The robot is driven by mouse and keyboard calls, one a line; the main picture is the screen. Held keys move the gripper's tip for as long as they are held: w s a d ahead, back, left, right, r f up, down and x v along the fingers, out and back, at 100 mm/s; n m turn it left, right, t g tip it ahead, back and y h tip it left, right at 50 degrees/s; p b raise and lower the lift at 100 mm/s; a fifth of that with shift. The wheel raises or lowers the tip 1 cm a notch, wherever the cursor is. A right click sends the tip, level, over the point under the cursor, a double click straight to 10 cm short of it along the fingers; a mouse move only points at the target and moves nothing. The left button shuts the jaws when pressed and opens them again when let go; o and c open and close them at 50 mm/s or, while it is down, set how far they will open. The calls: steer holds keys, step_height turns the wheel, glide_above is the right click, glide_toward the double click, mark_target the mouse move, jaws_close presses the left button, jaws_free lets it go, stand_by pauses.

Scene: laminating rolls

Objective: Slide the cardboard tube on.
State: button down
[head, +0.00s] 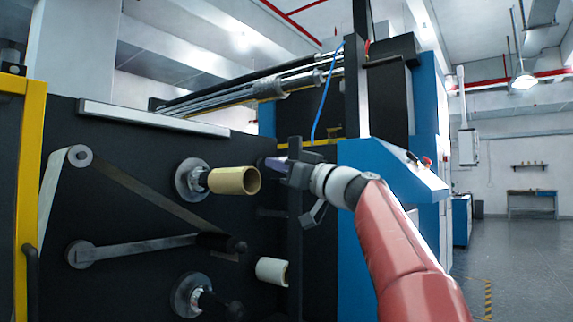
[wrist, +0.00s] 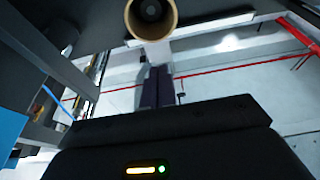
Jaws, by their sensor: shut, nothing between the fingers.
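The tan cardboard tube (head: 226,181) sits around the upper spindle (head: 192,179) on the dark machine face. A short gap shows between the tube's inner end and the round flange. In the wrist view the open end of the tube (wrist: 131,22) is at the top, with a dark round spindle end inside it. My gripper (head: 266,162) is shut and empty, just right of the tube's outer end in the head view. In the wrist view its closed fingers (wrist: 156,70) point up toward the tube, apparently apart from it.
A lower spindle (head: 190,295) is bare of any tube. A white roll (head: 270,271) sticks out to its right. A web runs over rollers at left, beside a yellow frame (head: 30,150). A blue cabinet (head: 375,170) stands behind my arm. Open floor (head: 520,260) lies at right.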

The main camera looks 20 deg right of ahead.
mark_target(252, 167)
steer(key=w+a+p, duration=0.3)
steer(key=w, duration=0.2)
steer(key=shift+a, duration=0.4)
steer(key=shift+w, duration=0.1)
steer(key=shift+a, duration=0.1)
steer(key=shift+w+a+p, duration=0.35)
steer(key=shift+w+a, duration=0.2)
steer(key=shift+w, duration=0.25)
steer(key=shift+w+a+p, duration=0.35)
steer(key=shift+w+a, duration=0.2)
steer(key=shift+w, duration=0.25)
steer(key=shift+s+d+f+b, duration=0.15)
steer(key=shift+s+d+b, duration=0.15)
steer(key=shift+b, duration=0.1)
steer(key=shift+s+d+b, duration=0.7)
steer(key=shift+s+b, duration=0.2)
steer(key=shift+s, duration=0.15)
steer(key=shift+s+d+b, duration=0.65)
steer(key=shift+s+d, duration=0.05)
steer(key=shift+s, duration=0.25)
steer(key=shift+s+d+b, duration=0.6)
steer(key=shift+s+d, duration=0.1)
steer(key=shift+s, duration=0.25)
